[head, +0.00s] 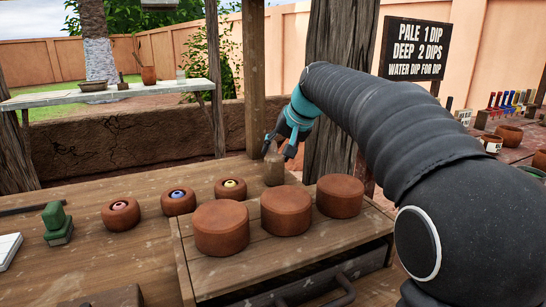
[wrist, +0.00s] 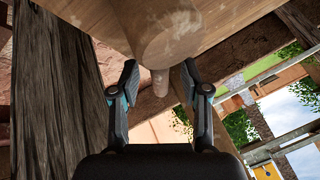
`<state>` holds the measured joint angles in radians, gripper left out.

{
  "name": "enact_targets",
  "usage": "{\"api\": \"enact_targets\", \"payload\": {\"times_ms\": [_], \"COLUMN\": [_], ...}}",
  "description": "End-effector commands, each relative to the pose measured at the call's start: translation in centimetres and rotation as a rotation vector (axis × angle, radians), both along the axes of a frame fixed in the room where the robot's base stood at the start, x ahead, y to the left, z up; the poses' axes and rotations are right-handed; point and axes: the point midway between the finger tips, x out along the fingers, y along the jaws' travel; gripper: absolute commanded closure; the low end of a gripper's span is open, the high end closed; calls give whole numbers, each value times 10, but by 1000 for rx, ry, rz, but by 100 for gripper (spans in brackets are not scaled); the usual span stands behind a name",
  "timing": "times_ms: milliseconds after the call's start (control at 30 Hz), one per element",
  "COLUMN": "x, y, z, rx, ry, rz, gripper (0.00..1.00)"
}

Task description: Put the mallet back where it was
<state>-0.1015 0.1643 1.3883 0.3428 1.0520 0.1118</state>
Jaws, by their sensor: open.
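The mallet (head: 274,171) stands on the wooden table behind the lidded clay pots, its pale, round wooden head resting on the boards. In the wrist view the mallet (wrist: 168,38) shows its broad head, with a short handle pointing toward me. My gripper (head: 279,151) is just above the head, at the handle. In the wrist view my gripper (wrist: 160,82) is open, with one finger on each side of the handle end and gaps visible beside it. Whether a finger touches the handle in the head view is too small to tell.
Three large round clay pots (head: 221,228) stand on a raised wooden box in front of the mallet. Three small clay bowls (head: 121,213) with coloured centres sit to the left, near a green block (head: 57,224). A wooden post (head: 255,80) rises just behind the mallet.

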Motion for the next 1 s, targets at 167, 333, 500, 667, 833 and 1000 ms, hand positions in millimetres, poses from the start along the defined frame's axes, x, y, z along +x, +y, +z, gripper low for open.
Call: {"api": "enact_targets", "payload": {"times_ms": [167,333,500,667,833,1000], "x": [-18,-31,-38,-40,-40,-40], "y": [-14,-23,-28,-29,-29,-29], "z": [32,54,66,68,68,68], "rx": [0,0,0,0,0,0], "ry": [-2,-2,-1,0,0,0], "rz": [-2,-2,-1,0,0,0], "gripper": [54,54,54,54,54,54]}}
